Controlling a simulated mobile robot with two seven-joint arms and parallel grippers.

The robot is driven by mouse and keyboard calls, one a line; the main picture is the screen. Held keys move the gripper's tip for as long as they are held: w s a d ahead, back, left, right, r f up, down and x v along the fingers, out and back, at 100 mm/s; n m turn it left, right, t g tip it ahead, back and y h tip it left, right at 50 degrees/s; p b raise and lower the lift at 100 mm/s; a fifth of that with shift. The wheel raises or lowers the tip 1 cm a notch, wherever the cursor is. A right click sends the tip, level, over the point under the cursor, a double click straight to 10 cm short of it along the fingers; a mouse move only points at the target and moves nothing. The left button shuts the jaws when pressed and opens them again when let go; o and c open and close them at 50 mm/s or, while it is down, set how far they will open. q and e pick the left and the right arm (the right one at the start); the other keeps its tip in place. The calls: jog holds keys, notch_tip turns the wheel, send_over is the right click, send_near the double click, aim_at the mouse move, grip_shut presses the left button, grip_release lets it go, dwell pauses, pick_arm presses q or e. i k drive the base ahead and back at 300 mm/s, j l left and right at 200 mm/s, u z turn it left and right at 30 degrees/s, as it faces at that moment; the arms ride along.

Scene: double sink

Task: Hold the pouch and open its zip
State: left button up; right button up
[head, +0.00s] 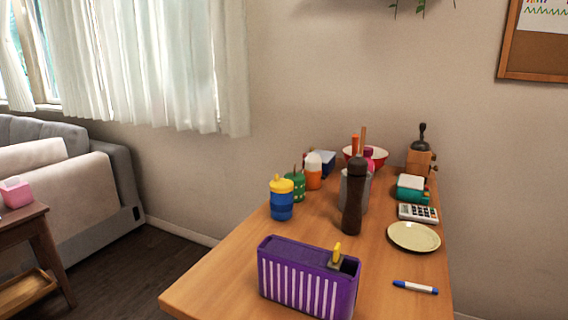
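A purple pouch (305,281) with white vertical stripes stands upright near the front edge of the wooden table in the head view. A zip slider with a yellow pull tab (337,252) sits toward the right end of that top. I cannot tell whether the zip is open beneath it. Neither of my grippers is in view, and nothing touches the pouch.
The wooden table (225,276) is bare left of the pouch. A dark brown bottle (355,200) stands behind it, and a blue cup with a yellow lid (281,200) stands back left. A pale plate (413,237), a calculator (418,213) and a blue-white marker (415,287) lie right.

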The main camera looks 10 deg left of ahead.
aim_at(336, 259)
jog(key=u, duration=1.15)
jog(key=l+u, duration=0.15)
jog(key=u, duration=0.45)
jog(key=i+l+u, duration=0.1)
jog(key=u, duration=1.1)
jog(key=l+u, duration=0.1)
jog(key=u, duration=1.05)
jog(key=k+u, duration=0.1)
jog(key=u, duration=0.5)
jog(key=k+l+u, duration=0.25)
jog(key=u, duration=0.15)
jog(key=k+l+u, duration=0.45)
jog(key=u, duration=0.3)
jog(key=k+z, duration=0.1)
jog(key=k, duration=0.9)
jog(key=k+l+z, duration=0.1)
jog(key=k, duration=0.85)
jog(key=k+l+z, duration=0.2)
jog(key=k+z, duration=0.15)
jog(key=i+j, duration=0.35)
jog(key=i, duration=0.1)
